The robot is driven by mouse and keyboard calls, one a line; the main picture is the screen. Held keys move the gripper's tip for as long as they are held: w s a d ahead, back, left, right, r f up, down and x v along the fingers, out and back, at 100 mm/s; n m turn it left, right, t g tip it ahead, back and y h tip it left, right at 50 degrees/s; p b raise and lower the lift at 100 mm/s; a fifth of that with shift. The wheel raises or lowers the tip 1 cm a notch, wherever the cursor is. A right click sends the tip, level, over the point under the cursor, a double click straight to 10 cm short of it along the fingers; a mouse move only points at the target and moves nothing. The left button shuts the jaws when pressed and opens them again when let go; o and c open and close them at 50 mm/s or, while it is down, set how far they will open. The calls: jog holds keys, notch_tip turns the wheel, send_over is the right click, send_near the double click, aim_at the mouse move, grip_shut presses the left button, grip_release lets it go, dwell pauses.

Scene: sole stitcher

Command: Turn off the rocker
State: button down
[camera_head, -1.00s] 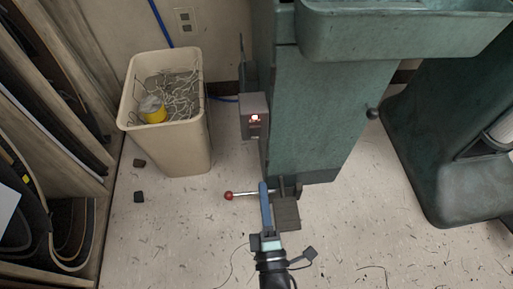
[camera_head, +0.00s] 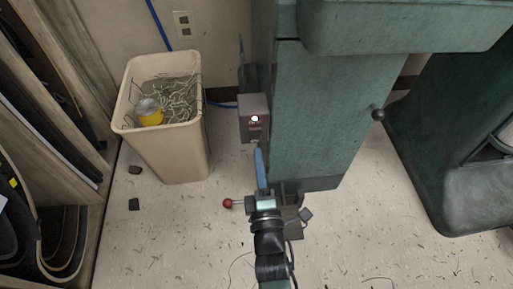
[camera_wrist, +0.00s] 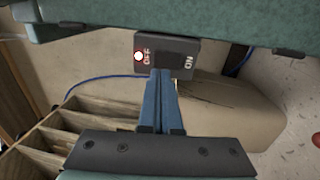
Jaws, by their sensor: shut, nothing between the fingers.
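The grey switch box (camera_head: 254,104) is on the left side of the green machine column, with a lit indicator (camera_head: 254,118) on its face. In the wrist view the box (camera_wrist: 185,46) shows the labels OFF and ON, with the round white, red-rimmed indicator (camera_wrist: 138,56) by OFF. The dark rocker (camera_wrist: 168,54) appears between the labels; its tilt is unclear, and the fingertips partly cover the box's near edge. My gripper (camera_head: 258,151) is shut and empty, its blue fingers pointing at the box from just below. It also shows in the wrist view (camera_wrist: 160,74); contact cannot be told.
A beige bin (camera_head: 165,145) with wire scraps and a yellow-and-grey item stands left of the column. A red-knobbed lever (camera_head: 228,203) and a pedal lie low beside my arm. The green machine column (camera_head: 325,110) stands right of the box. Wooden shelving is far left.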

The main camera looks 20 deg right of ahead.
aim_at(255, 132)
jog(key=shift+b+x, duration=0.7)
jog(key=shift+x, duration=1.5)
jog(key=p, duration=0.1)
jog(key=r+p, duration=0.1)
jog(key=p, duration=0.1)
jog(key=shift+w+r+g, duration=0.1)
jog(key=shift+w+g, duration=0.15)
jog(key=shift+g, duration=0.05)
jog(key=p, duration=0.2)
jog(key=g+p, duration=0.1)
jog(key=p, duration=0.2)
jog(key=shift+w+d+r+y, duration=0.1)
jog(key=shift+w+r+y, duration=0.15)
jog(key=shift+r+y, duration=0.05)
jog(key=shift+f+b, duration=0.45)
jog(key=shift+b, duration=0.05)
